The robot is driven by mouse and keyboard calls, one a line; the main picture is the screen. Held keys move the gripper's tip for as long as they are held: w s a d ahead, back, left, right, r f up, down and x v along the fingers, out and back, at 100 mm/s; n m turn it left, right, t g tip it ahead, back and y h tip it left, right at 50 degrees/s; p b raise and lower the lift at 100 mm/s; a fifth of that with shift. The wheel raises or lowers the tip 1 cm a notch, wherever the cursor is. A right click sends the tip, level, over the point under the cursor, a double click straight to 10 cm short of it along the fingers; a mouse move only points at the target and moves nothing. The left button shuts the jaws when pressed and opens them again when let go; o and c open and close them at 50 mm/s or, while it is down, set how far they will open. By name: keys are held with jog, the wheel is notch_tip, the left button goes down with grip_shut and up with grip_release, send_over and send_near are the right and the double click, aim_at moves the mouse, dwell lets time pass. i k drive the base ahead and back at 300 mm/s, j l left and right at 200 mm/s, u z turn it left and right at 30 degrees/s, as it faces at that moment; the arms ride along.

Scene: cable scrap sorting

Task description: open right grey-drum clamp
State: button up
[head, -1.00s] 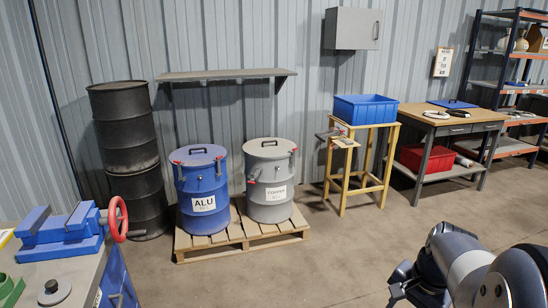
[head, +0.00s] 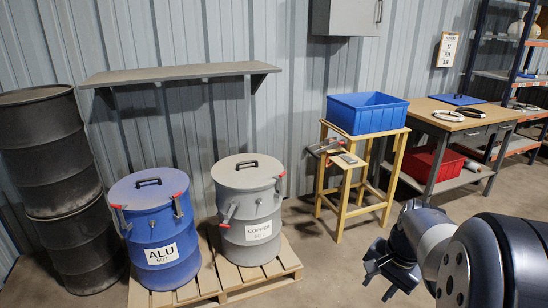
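The grey drum (head: 250,207), labelled COPPER, stands on a pallet with its lid (head: 246,172) on. Its right clamp (head: 280,186) sits at the right side of the rim, upright against the drum, with a small red tip at the top. Whether this clamp is latched is too small to tell. The left clamp (head: 228,213) on the front left slants out from the drum wall. My gripper (head: 374,281) is at the lower right, low and well apart from the drum, with its dark fingers spread and nothing visible between them.
A blue ALU drum (head: 158,225) with red-handled clamps stands left of the grey drum on the pallet (head: 212,284). A wooden stand (head: 345,215) with a blue bin (head: 366,113) is right of it. A shelf (head: 180,73) hangs above. Floor before the stand is clear.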

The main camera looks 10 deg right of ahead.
aim_at(280, 177)
jog(key=i, duration=1.7)
jog(key=i+l+u, duration=0.15)
jog(key=i+u, duration=0.3)
jog(key=i, duration=0.2)
